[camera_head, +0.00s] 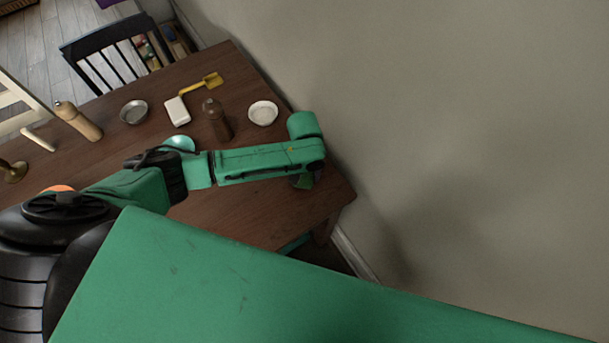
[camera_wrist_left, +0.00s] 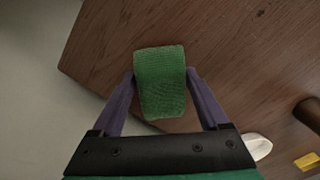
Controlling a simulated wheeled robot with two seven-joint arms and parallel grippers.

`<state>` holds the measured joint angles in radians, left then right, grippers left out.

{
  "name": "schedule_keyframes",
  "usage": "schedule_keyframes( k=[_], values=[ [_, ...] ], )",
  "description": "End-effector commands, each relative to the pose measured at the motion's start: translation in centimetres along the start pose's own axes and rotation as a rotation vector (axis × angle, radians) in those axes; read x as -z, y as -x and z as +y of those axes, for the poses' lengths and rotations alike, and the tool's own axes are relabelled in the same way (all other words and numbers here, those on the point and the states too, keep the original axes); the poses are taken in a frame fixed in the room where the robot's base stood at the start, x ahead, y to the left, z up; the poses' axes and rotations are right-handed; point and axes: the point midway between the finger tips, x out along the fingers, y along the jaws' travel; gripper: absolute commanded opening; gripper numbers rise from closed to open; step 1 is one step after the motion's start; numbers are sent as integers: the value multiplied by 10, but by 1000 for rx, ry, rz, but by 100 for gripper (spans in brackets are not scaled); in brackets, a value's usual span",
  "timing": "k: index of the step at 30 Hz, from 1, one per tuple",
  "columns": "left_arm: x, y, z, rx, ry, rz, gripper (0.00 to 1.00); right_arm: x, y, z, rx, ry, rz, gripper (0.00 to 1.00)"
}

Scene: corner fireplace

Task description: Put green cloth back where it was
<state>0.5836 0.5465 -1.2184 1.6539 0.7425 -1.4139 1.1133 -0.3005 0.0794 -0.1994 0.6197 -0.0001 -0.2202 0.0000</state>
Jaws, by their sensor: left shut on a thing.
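The green cloth (camera_wrist_left: 160,85) is a small folded or rolled block in the left wrist view. My left gripper (camera_wrist_left: 161,74) is shut on it, one purple finger on each side. The cloth is over the brown table (camera_wrist_left: 110,40), near its corner; I cannot tell whether it touches the wood. In the head view my green left arm reaches over the table's right end, and a dark green bit of the cloth (camera_head: 303,182) shows below the wrist. The fingers are mostly hidden there. My right gripper is not in view.
A brown mill (camera_head: 216,120), a white bowl (camera_head: 263,113), a teal dish (camera_head: 180,143), a white block (camera_head: 177,111), a yellow scoop (camera_head: 205,84) and a metal bowl (camera_head: 134,111) stand on the table. A wall (camera_head: 450,120) borders the right. Bare wood lies near the table's right corner.

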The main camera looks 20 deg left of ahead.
Motion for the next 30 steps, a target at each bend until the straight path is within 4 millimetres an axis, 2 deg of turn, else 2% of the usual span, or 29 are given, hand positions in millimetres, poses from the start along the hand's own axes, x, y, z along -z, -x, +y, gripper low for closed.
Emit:
schedule_keyframes(
  k=[1, 4, 14, 15, 16, 26, 30],
  values=[
    [0, -11, 0, 2, 2, -2, 25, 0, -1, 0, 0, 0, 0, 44],
    [0, -24, 0, 1, 0, 0, 25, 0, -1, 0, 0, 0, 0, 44],
    [0, -28, 0, 0, 0, 1, 25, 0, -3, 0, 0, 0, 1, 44],
    [0, -27, 0, 0, 0, 1, 93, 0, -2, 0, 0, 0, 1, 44],
    [0, -27, 0, 0, 0, 1, 100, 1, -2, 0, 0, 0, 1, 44],
    [0, -21, 0, 0, 0, 0, 100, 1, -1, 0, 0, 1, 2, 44],
    [1, 1, 0, -1, 0, 2, 100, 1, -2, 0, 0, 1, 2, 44]
  ],
)
